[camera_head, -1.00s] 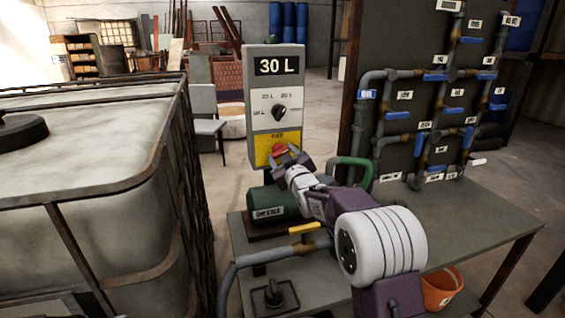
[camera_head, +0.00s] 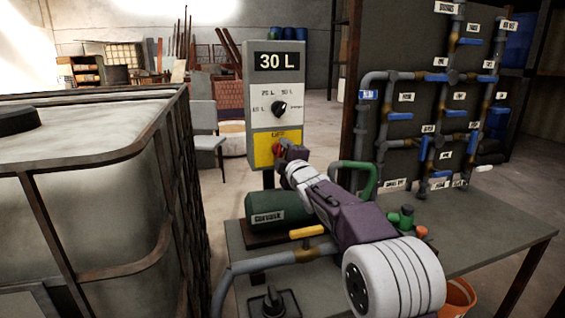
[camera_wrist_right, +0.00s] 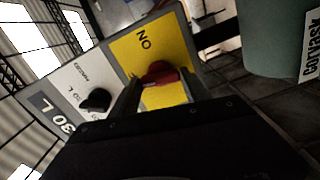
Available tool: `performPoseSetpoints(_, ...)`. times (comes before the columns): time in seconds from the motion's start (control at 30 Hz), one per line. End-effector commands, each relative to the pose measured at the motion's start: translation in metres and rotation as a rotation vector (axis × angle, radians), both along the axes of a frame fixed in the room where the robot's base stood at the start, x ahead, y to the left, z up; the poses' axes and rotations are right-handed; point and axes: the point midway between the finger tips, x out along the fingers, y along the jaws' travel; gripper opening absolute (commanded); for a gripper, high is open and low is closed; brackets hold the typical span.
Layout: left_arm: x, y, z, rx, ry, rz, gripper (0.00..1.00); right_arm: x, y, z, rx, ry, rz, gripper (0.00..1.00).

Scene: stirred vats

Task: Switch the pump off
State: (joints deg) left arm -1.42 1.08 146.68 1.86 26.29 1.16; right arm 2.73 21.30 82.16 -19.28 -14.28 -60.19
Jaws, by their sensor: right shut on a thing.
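A grey control box (camera_head: 274,129) stands behind the bench with a "30 L" display, a black selector knob (camera_head: 280,108) and a yellow plate (camera_head: 266,153). A red switch knob (camera_head: 277,148) sits on the yellow plate. The label above it is blurred in the head view; in the wrist view the yellow plate (camera_wrist_right: 160,45) carries "ON", turned over. My right gripper (camera_head: 284,150) is at the red knob and partly covers it. In the wrist view its fingers (camera_wrist_right: 160,88) are shut on the red knob (camera_wrist_right: 160,74). The green pump (camera_head: 283,208) lies below. My left gripper is out of view.
A caged white tank (camera_head: 80,200) fills the left. A pipe with a yellow valve lever (camera_head: 306,231) crosses the bench (camera_head: 490,235) in front of the pump. A pipe panel (camera_head: 405,110) with blue valves stands at right. An orange bucket (camera_head: 459,294) is under the bench.

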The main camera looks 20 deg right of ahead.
Motion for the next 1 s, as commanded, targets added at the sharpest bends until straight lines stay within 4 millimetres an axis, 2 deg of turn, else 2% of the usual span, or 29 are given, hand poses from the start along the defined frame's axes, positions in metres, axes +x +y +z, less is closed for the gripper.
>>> performPoseSetpoints(0.1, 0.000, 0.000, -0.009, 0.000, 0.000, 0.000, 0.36, 0.000, 0.000, -0.003, -0.070, -0.001, 0.000, 0.14)
performPoseSetpoints(0.4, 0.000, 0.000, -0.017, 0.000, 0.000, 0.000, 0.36, 0.000, 0.000, -0.002, -0.181, -0.004, 0.000, 0.14)
performPoseSetpoints(0.97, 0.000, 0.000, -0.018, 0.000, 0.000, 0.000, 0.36, 0.000, 0.000, -0.002, -0.212, -0.003, 0.001, 0.14)
performPoseSetpoints(1.0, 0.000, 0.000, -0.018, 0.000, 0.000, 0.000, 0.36, 0.000, 0.000, -0.002, -0.212, -0.003, 0.001, 0.57)
